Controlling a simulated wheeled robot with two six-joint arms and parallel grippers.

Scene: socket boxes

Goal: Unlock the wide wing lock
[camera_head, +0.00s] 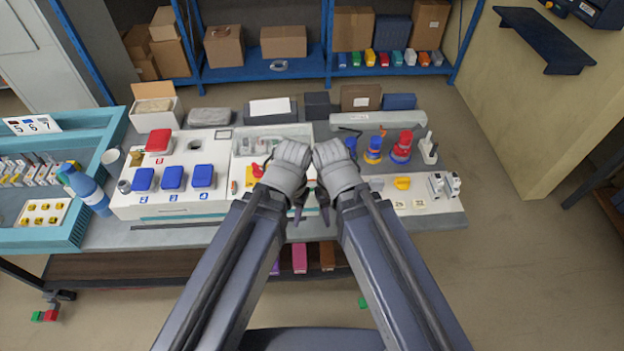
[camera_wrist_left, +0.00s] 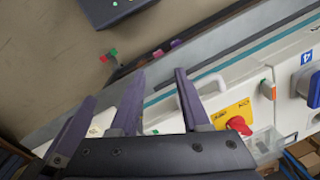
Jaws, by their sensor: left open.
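My left gripper (camera_head: 298,208) hangs over the front of the bench, near its middle. Its open, empty fingers also show in the left wrist view (camera_wrist_left: 160,80). A red knob on a yellow plate (camera_wrist_left: 236,118) lies beyond the fingers there, apart from them; in the head view the plate (camera_head: 251,177) is left of my left wrist. A yellow wing-shaped handle (camera_head: 402,183) sits on the white right-hand panel. I cannot tell which of these is the wide wing lock. My right gripper (camera_head: 325,210) hangs beside the left one, mostly hidden by its wrist.
Red and blue round plugs (camera_head: 401,150) stand at the right, beside switches (camera_head: 443,185). A blue bottle (camera_head: 88,190) stands at the left.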

